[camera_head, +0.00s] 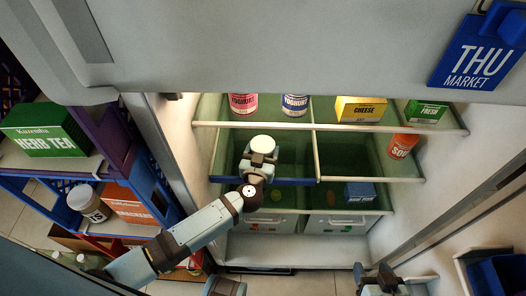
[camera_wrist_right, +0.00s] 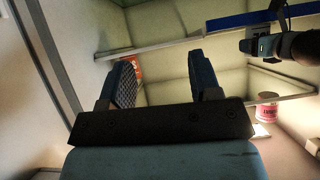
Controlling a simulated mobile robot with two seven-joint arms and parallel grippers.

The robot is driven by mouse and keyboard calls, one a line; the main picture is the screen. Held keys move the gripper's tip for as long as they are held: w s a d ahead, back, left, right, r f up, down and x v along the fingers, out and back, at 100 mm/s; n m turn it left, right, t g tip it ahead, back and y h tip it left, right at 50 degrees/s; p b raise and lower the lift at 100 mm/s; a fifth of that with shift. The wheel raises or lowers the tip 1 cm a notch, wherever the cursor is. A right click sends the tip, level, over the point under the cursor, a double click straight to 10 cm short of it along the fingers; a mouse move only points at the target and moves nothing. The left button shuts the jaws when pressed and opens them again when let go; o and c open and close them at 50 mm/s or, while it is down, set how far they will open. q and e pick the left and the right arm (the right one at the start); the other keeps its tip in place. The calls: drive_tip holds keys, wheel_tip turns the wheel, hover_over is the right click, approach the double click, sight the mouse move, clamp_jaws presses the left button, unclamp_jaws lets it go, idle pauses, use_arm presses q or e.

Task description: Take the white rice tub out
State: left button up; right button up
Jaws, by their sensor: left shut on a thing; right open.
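A white tub (camera_head: 263,143) with a pale, rounded top is in the left middle compartment of the open fridge, just above and behind its blue front edge (camera_head: 295,182). Its label is not visible. My left gripper (camera_head: 258,160) is shut on the tub, reaching in from the lower left. The left gripper also shows in the right wrist view (camera_wrist_right: 262,45), close to the blue edge. My right gripper (camera_head: 378,272) is low in front of the fridge, open and empty. Its two fingers are spread in the right wrist view (camera_wrist_right: 161,78).
The shelf above holds a pink yoghurt pot (camera_head: 243,104), a blue one (camera_head: 295,104), a cheese box (camera_head: 361,109) and a green box (camera_head: 426,111). Drawers (camera_head: 340,224) lie below. Crates with boxes are left.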

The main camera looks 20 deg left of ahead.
sight(263, 143)
use_arm(q)
wheel_tip(263, 143, up, 5)
drive_tip(key=p, duration=0.3)
wheel_tip(263, 143, up, 4)
drive_tip(key=shift+r+p, duration=0.1)
drive_tip(key=shift+p, duration=0.85)
drive_tip(key=shift+r, duration=0.4)
use_arm(e)
drive_tip(key=shift+d+r+m, duration=0.2)
drive_tip(key=shift+r+m, duration=0.1)
drive_tip(key=shift+r, duration=0.8)
drive_tip(key=shift+w+r, duration=0.1)
